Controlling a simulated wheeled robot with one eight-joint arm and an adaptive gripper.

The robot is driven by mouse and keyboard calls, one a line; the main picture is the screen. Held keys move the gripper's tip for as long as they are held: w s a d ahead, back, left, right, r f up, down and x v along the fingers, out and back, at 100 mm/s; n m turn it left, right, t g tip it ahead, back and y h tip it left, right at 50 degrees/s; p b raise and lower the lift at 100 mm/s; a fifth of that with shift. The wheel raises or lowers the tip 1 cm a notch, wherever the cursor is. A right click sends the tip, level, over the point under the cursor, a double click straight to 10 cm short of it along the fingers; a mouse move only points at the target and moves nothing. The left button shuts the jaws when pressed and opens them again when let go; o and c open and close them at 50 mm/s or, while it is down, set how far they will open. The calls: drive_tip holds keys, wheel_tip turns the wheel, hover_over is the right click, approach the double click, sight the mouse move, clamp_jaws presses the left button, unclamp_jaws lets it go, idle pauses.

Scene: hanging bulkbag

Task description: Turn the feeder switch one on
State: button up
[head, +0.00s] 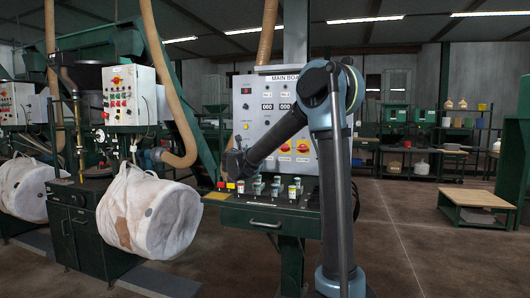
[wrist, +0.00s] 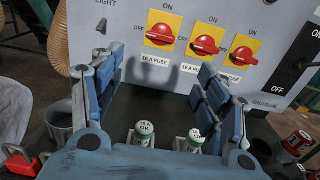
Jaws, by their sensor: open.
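The grey main board (head: 262,112) faces me in the head view, partly hidden by my arm. In the wrist view, three red rotary switches on yellow plates sit on it: a left one (wrist: 160,33), a middle one (wrist: 204,45) and a right one (wrist: 243,57). Their handles lie roughly sideways, with OFF marked to the left and ON above. I cannot read which is feeder switch one. My gripper (wrist: 155,88) is open and empty, its blue fingers apart below the left and middle switches. In the head view my gripper (head: 236,162) is low before the board.
Two fuses (wrist: 145,133) (wrist: 195,140) stand below the board between the fingers. A black switch (wrist: 296,60) is at the right. A green bench (head: 262,216) holds several small items.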

drive_tip(key=x, duration=1.7)
drive_tip(key=shift+d+f, duration=0.1)
drive_tip(key=c, duration=1.1)
